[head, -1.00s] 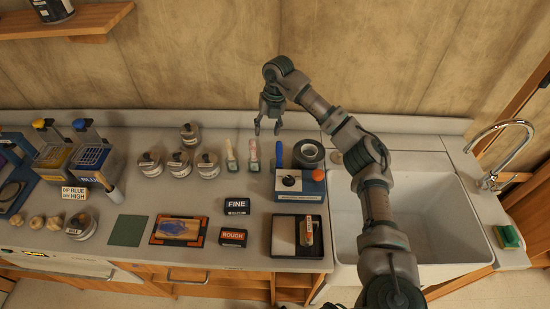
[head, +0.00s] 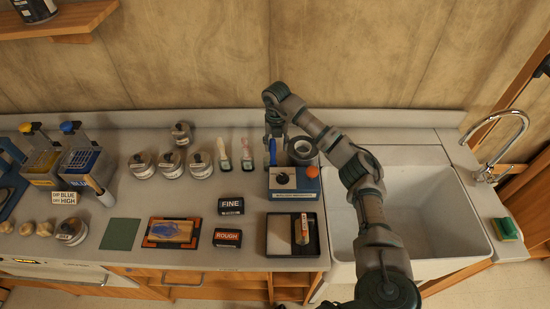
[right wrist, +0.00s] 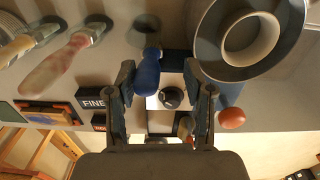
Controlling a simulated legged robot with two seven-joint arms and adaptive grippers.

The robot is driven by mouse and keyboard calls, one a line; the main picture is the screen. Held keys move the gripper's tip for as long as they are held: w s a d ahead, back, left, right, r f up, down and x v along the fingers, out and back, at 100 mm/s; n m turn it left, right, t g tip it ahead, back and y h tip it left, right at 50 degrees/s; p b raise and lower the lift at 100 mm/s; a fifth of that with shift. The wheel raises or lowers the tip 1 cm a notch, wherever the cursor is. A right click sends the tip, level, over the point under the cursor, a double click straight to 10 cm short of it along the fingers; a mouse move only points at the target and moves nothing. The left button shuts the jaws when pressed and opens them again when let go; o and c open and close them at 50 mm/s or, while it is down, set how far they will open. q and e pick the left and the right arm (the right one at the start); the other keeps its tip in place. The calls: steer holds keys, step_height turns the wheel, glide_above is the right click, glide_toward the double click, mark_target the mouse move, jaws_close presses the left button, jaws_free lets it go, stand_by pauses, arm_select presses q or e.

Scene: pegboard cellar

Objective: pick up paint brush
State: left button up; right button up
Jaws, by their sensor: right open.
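A blue-handled tool (head: 272,152) stands or lies behind the blue box on the counter. I cannot make out its head, so I cannot tell whether it is the paint brush. Its blue handle also shows in the right wrist view (right wrist: 147,72), between my open fingers and nearer the left one. Two pale-handled, brush-like tools (head: 224,155) (head: 247,153) are to its left, also in the right wrist view (right wrist: 60,62). My right gripper (head: 276,137) is open, over the blue handle, and holds nothing; the right wrist view shows both fingers (right wrist: 160,78). My left gripper is not in view.
The blue box (head: 295,193) with a knob and orange ball is in front. Several jars (head: 172,163) stand left. A black tray (head: 292,250) is in front; the sink (head: 430,215) is right.

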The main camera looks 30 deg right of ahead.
mark_target(272, 153)
steer(key=f, duration=0.1)
steer(key=a+f, duration=0.1)
steer(key=f, duration=0.1)
steer(key=shift+w+a+f, duration=0.15)
steer(key=shift+a+f, duration=0.1)
steer(key=shift+a, duration=0.5)
steer(key=shift+d+f, duration=0.1)
steer(key=shift+d, duration=0.25)
steer(key=c, duration=0.7)
steer(key=shift+d, duration=0.25)
jaws_close()
steer(key=shift+d, duration=0.15)
